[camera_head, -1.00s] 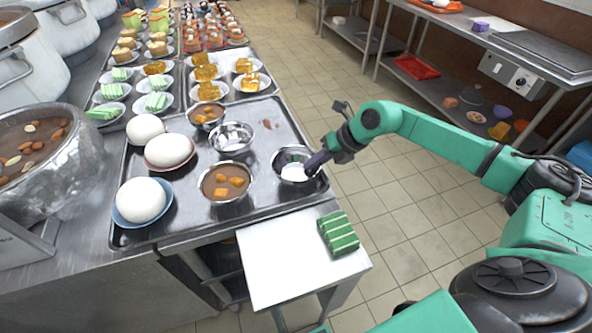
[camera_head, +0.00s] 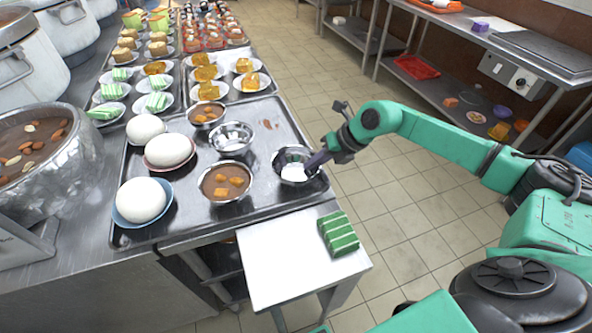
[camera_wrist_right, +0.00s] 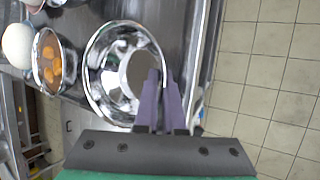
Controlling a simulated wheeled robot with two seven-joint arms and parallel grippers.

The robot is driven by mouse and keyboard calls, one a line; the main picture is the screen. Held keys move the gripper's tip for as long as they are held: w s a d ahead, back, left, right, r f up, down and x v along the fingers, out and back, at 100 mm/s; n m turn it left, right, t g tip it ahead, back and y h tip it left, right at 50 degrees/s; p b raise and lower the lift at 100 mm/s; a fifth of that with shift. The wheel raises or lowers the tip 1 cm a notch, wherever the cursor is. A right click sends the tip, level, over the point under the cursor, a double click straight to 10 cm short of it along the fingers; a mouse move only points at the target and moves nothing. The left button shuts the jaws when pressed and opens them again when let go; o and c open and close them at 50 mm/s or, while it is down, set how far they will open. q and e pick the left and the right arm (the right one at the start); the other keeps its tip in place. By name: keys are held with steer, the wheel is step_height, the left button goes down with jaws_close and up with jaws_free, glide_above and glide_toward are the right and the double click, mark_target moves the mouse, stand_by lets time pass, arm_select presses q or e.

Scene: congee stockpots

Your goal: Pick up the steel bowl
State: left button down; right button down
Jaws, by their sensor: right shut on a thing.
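An empty steel bowl (camera_head: 291,171) is at the right edge of the metal tray in the head view. It also shows in the right wrist view (camera_wrist_right: 103,75). My right gripper (camera_head: 318,160) is at the bowl's right rim. In the right wrist view its purple fingers (camera_wrist_right: 158,92) are close together at the rim, shut on it. The bowl looks about level; I cannot tell whether it is lifted off the tray. A second empty steel bowl (camera_head: 232,138) stands further left on the tray. My left gripper is not in view.
The metal tray (camera_head: 262,206) also holds bowls of brown congee (camera_head: 214,194) and large white buns (camera_head: 141,200). A small white table (camera_head: 275,270) with a green striped block (camera_head: 338,234) stands in front. Free floor lies to the right.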

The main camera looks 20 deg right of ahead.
steer(key=shift+s, duration=0.1)
step_height(320, 180, up, 20)
